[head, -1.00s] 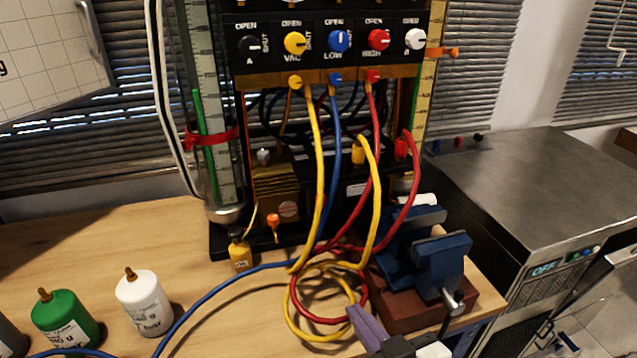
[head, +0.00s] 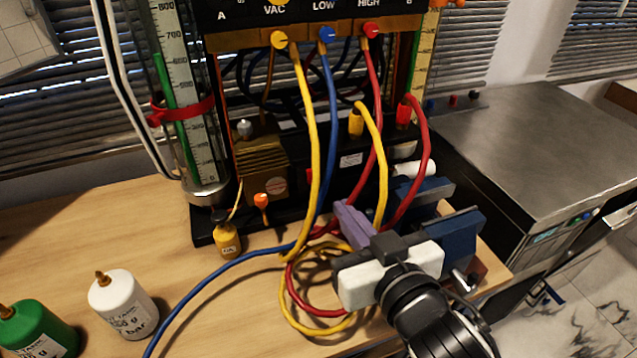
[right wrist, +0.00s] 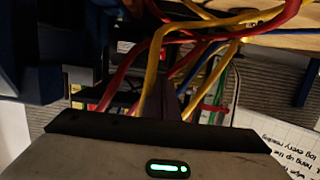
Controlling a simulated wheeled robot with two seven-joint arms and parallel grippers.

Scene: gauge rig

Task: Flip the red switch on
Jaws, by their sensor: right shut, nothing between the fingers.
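A small red patch (head: 309,175) shows on the dark pump (head: 345,150), partly behind the yellow hose. It may be the red switch, but its position cannot be read. My right gripper (head: 345,209) is shut and empty, its purple fingers pointing toward the pump among the hoses. It is right of and nearer than the red patch, apart from it. In the right wrist view the shut fingers (right wrist: 161,103) are dark, with hoses close beyond them. My left gripper is not in view.
A blue vise (head: 462,240) stands beside my right gripper. A small yellow bottle (head: 227,240), white tank (head: 120,303) and green tank (head: 35,328) stand to the left.

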